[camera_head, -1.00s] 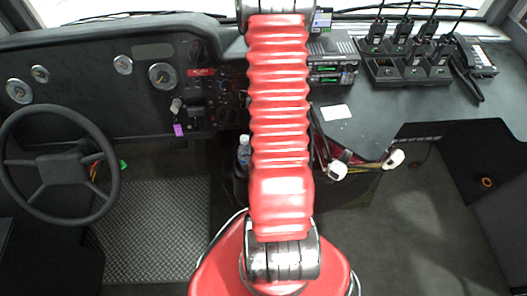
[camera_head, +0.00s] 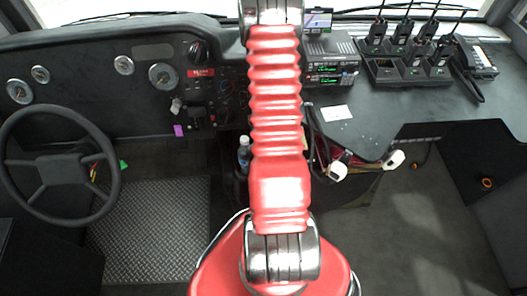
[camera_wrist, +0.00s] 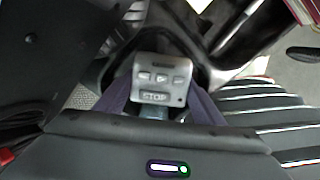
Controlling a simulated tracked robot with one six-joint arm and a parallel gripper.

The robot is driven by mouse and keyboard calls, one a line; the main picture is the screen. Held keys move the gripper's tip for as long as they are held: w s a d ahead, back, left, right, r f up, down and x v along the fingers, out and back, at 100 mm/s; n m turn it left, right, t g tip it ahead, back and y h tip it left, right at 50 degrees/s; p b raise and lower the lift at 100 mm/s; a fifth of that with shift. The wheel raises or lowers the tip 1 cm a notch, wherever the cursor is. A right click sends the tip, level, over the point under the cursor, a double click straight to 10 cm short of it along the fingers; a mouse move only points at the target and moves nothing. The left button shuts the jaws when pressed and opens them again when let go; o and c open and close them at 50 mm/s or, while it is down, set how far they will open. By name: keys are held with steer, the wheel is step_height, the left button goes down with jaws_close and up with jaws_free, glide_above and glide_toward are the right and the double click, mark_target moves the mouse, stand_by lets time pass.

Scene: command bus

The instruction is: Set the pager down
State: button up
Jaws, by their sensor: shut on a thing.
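The pager (camera_wrist: 160,72) shows in the wrist view as a small grey device with several buttons, one marked STOP. My gripper (camera_wrist: 160,90) is shut on it, with one dark purple finger on each side. Its button face is turned toward the wrist camera. What lies directly beneath the pager is largely hidden, so I cannot tell whether it touches a surface. In the head view my own red arm hides the gripper and the pager.
The dark console top (camera_head: 365,125) carries a white card (camera_head: 337,113), a radio stack (camera_head: 332,65), a charger rack (camera_head: 410,68) with several handheld radios, and a phone handset (camera_head: 475,62). A steering wheel (camera_head: 62,166) is left. A bottle (camera_head: 243,153) stands beside my arm.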

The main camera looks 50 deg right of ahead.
steer(key=shift+f, duration=1.75)
steer(key=shift+f, duration=0.25)
steer(key=o, duration=1.3)
steer(key=shift+r, duration=0.1)
steer(key=shift+w+a+r, duration=0.15)
steer(key=shift+r, duration=3.3)
steer(key=shift+w+a+r, duration=0.1)
steer(key=shift+r, duration=3.3)
